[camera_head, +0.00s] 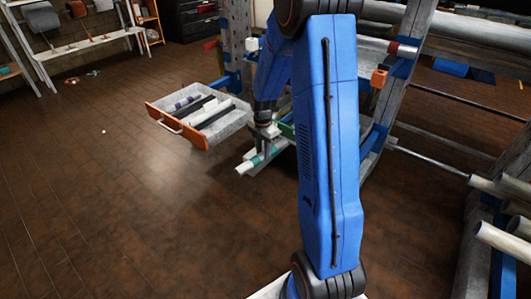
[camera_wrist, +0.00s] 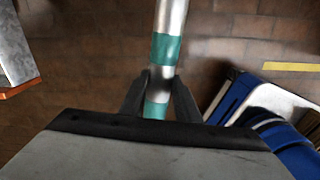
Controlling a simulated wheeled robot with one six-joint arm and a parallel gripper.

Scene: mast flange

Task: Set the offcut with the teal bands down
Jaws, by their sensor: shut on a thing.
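The offcut with the teal bands (camera_head: 248,166) is a pale grey pipe piece, seen left of my blue arm in the head view. In the wrist view the offcut (camera_wrist: 170,16) runs up from between the jaws, with one teal band above them and one at them. My gripper (camera_wrist: 158,84) is shut on the offcut, with a dark finger on each side. In the head view my gripper (camera_head: 268,132) is small and partly hidden. The floor shows beneath the offcut. The offcut's far end in the head view is hidden behind my gripper and arm.
An open drawer (camera_head: 171,122) with an orange front holds several pipe pieces, some purple-banded, just left of my gripper. Its edge shows in the wrist view (camera_wrist: 18,90). A rack post (camera_head: 236,40) stands behind. Pipes (camera_head: 503,241) stick out at right.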

